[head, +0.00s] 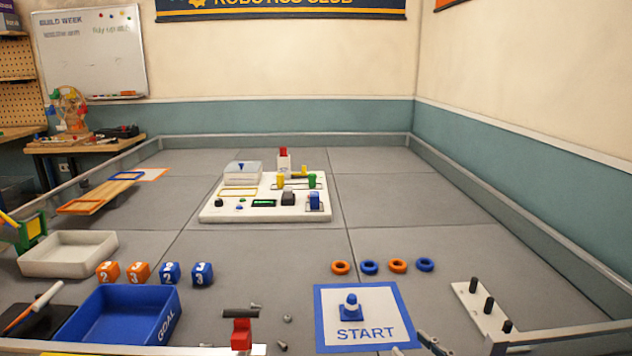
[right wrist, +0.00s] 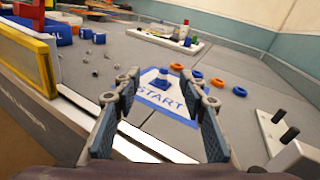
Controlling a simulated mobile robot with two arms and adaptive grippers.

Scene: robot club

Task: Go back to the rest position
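My right gripper (head: 416,347) shows only at its fingertips, at the bottom edge of the head view, just in front of the START mat (head: 382,336). In the right wrist view my right gripper (right wrist: 160,100) is open, its two fingers wide apart with nothing between them. My left gripper is not in view.
Orange and blue rings (head: 369,267) lie behind the mat. A white peg board (head: 470,300) stands to the right. A blue GOAL bin (head: 120,318), numbered cubes (head: 170,273) and a white tray (head: 68,254) are at left. A white panel (head: 265,210) sits farther back.

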